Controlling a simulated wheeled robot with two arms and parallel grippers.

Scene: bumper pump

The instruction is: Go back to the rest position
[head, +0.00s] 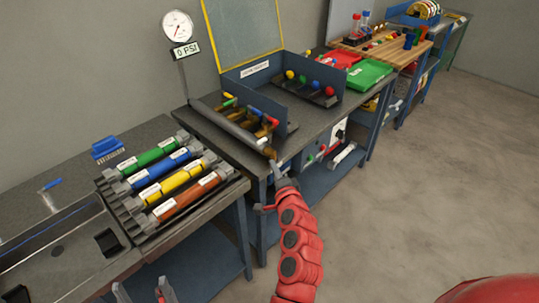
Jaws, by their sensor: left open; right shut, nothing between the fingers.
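My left gripper (144,292) shows at the bottom edge, left of centre, with its two fingers apart and nothing between them. It is low, in front of the left bench, and the rest of that arm is mostly out of view. My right gripper (275,172) is at the end of the red arm that rises from the bottom centre. It is shut and empty, close to the front edge of the middle bench, by the brass-coloured end of a grey pipe (238,127). I cannot tell whether it touches the pipe end.
The left bench (60,160) carries green, blue, yellow and orange-brown cylinders (167,178). The middle bench (330,120) bears a blue-walled open box (287,110), a pressure gauge (178,27) and red and green trays (368,75). Open floor (430,180) lies to the right.

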